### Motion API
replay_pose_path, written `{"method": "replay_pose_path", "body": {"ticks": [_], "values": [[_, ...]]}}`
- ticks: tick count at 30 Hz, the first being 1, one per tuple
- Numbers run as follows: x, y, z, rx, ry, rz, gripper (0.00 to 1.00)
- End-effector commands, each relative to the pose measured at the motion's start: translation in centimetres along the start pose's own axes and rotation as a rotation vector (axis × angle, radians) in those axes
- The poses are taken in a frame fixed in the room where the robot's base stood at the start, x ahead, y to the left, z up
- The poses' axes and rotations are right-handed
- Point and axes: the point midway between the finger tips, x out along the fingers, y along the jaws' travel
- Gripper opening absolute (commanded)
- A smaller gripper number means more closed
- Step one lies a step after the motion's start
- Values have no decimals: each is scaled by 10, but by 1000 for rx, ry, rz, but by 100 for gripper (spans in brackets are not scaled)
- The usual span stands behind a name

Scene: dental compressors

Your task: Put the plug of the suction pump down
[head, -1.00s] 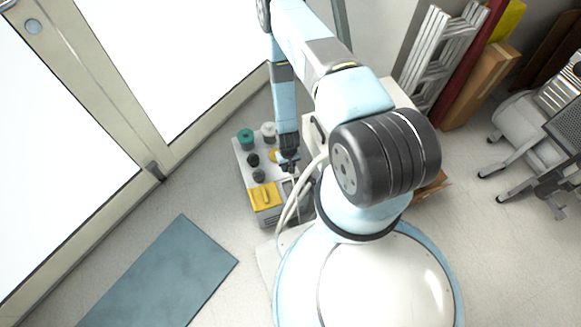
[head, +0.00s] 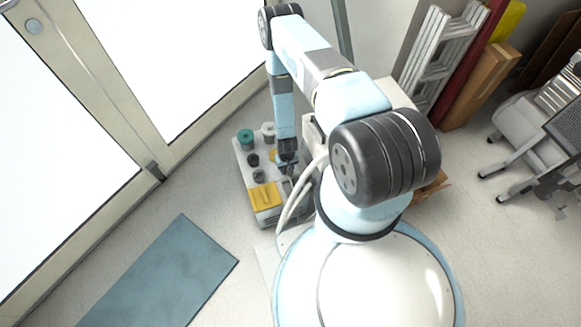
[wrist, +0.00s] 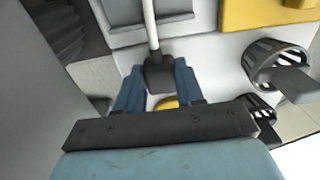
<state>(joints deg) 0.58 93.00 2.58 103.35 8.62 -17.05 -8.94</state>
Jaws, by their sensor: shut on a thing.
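The plug (wrist: 159,79) of the suction pump is a dark block with a pale cable running up from it in the wrist view. My gripper (wrist: 158,84) is shut on it, with one blue finger on each side. In the head view my gripper (head: 287,164) is over the right part of a pale grey unit (head: 244,176), and the plug is too small to make out there. A grey panel of the unit lies behind the plug in the wrist view. I cannot tell whether the plug touches the unit.
The unit carries a yellow block (head: 265,196), a teal-topped canister (head: 245,138), a white canister (head: 268,130) and dark round holders (head: 258,175). Pale hoses (head: 293,205) curve along its right side. Bare floor and a blue mat (head: 165,275) lie to the left.

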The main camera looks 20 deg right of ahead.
Motion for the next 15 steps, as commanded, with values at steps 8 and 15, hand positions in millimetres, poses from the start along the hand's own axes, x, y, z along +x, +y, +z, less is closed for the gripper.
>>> {"method": "replay_pose_path", "body": {"ticks": [8, 15], "values": [[7, 0, 0, 0, 0, 0, 0], [10, 0, 0, 0, 0, 0, 47]]}}
